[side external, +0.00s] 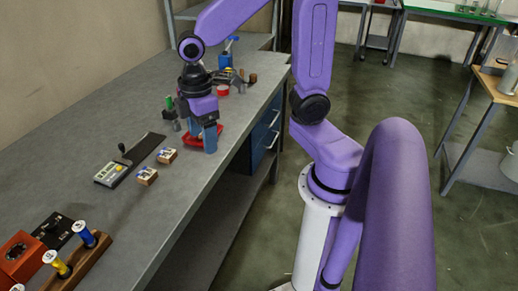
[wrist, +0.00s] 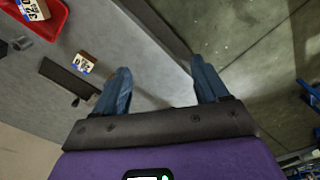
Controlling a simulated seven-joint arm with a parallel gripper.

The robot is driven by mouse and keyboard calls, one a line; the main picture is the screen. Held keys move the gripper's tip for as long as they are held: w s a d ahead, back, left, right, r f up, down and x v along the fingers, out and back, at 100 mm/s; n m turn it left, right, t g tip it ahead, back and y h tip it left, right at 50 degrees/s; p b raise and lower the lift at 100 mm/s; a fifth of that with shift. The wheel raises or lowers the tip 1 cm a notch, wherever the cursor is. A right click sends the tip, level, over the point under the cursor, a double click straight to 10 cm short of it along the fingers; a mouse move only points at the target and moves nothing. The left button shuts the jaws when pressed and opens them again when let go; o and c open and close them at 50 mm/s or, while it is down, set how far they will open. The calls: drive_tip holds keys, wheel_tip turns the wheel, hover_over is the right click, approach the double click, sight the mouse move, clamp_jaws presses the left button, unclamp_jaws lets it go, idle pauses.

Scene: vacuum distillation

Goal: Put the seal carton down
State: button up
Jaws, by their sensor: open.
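My gripper (side external: 203,138) is open, with its blue fingers pointing down at the red tray (side external: 187,142) near the bench's right edge. In the wrist view nothing shows between the fingertips (wrist: 160,78). A small brown carton with a white and blue label (wrist: 33,9) is at the red tray (wrist: 55,22), left of and apart from the fingers. Another labelled carton (wrist: 84,62) sits on the grey bench. In the side view two such cartons, a farther (side external: 167,155) and a nearer (side external: 147,175), are on the bench. I cannot tell which is the seal carton.
A balance-like device (side external: 111,174) and a dark strip (side external: 142,149) lie left of the cartons. Tools (side external: 232,77) crowd the bench behind my gripper. The bench edge drops to the floor at right.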

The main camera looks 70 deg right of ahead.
drive_tip(key=s+a+n, duration=0.1)
drive_tip(key=s, duration=1.3)
idle(0.7)
